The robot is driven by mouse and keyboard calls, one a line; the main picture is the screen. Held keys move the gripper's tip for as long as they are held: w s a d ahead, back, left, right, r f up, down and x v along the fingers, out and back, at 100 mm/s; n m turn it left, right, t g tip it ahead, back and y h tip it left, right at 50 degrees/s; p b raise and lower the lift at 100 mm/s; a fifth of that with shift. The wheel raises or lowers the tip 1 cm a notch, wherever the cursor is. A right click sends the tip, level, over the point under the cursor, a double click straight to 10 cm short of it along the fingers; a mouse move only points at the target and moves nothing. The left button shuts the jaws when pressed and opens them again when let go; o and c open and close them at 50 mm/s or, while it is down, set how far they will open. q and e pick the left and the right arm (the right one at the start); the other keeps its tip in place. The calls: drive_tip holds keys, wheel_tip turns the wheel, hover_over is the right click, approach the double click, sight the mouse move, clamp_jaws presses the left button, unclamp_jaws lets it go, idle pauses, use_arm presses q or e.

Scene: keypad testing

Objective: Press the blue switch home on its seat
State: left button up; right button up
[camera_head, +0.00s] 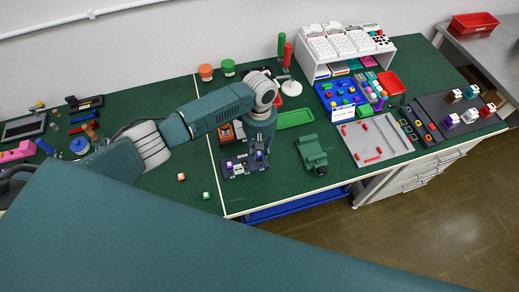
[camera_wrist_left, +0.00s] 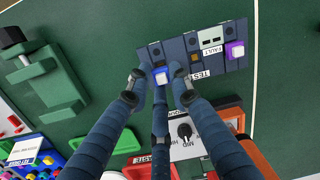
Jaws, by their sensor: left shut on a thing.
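The blue switch (camera_wrist_left: 161,76), a small block with a pale top, is between the fingertips of my left gripper (camera_wrist_left: 158,84) in the left wrist view. The gripper is shut on it. The switch is over the left end of the dark test panel (camera_wrist_left: 209,64); fingers hide its underside, so I cannot tell whether it is fully seated. A purple switch (camera_wrist_left: 236,50) stands at the panel's other end, with an orange square (camera_wrist_left: 194,58) between them. In the head view, my left gripper (camera_head: 259,154) points down over the panel (camera_head: 233,166). My right gripper is not in view.
A green clamp-like fixture (camera_head: 312,153) stands to the right of the panel. A meter with a dial (camera_wrist_left: 184,130) and orange sides is close beside the panel. Loose small switches (camera_head: 181,177) lie on the green bench, which has free room at front left.

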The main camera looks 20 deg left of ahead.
use_arm(q)
drive_tip(key=shift+p, duration=0.4)
drive_tip(key=shift+f+b, duration=0.5)
drive_tip(key=shift+f, duration=0.5)
drive_tip(key=o, duration=0.9)
wheel_tip(320, 180, up, 12)
drive_tip(key=w, duration=0.1)
drive_tip(key=shift+a, duration=0.2)
drive_tip(key=shift+f, duration=0.1)
